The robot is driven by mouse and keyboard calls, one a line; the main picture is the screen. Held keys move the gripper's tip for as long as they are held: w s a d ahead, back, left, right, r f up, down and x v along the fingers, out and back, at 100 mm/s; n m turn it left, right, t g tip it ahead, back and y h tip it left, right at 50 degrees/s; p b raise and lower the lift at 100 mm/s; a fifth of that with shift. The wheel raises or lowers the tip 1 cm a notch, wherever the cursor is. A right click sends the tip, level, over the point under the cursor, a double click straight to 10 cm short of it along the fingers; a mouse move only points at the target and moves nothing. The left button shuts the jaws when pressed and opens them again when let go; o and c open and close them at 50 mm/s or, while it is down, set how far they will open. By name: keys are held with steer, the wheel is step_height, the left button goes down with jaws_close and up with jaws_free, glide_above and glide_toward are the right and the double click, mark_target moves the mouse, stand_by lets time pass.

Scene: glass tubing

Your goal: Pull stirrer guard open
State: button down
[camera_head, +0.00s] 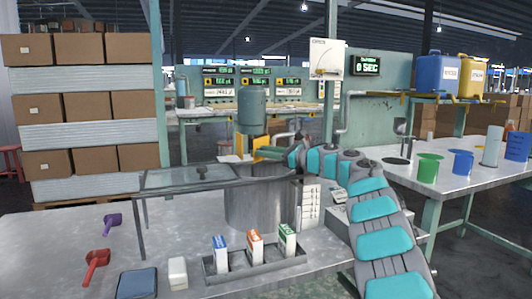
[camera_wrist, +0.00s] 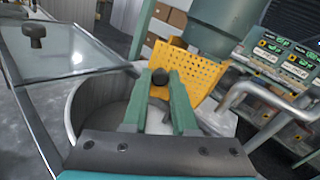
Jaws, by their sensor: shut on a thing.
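The stirrer guard is a yellow perforated panel (camera_wrist: 203,72) with a dark round knob (camera_wrist: 160,76) on its near face. It stands tilted over the steel vat (camera_wrist: 88,105), below the green stirrer motor (camera_wrist: 225,28). My gripper (camera_wrist: 161,80) is shut on the knob, with one green finger on each side. In the head view my gripper (camera_head: 264,154) reaches left over the vat (camera_head: 258,208), under the motor (camera_head: 251,110). Only part of the yellow guard (camera_head: 231,158) shows there; my gripper hides some of it.
A glass panel with a dark knob (camera_head: 202,173) lies left of the vat on a metal frame. A grey rack (camera_head: 252,263) with several small boxes stands in front of the vat. Red and purple scoops (camera_head: 96,262) lie at left. A pipe (camera_wrist: 245,90) runs right of the guard.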

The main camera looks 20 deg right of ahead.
steer(key=c, duration=0.7)
jaws_free()
steer(key=shift+s+d, duration=0.1)
steer(key=shift+b+v, duration=1.1)
steer(key=shift+v, duration=2.65)
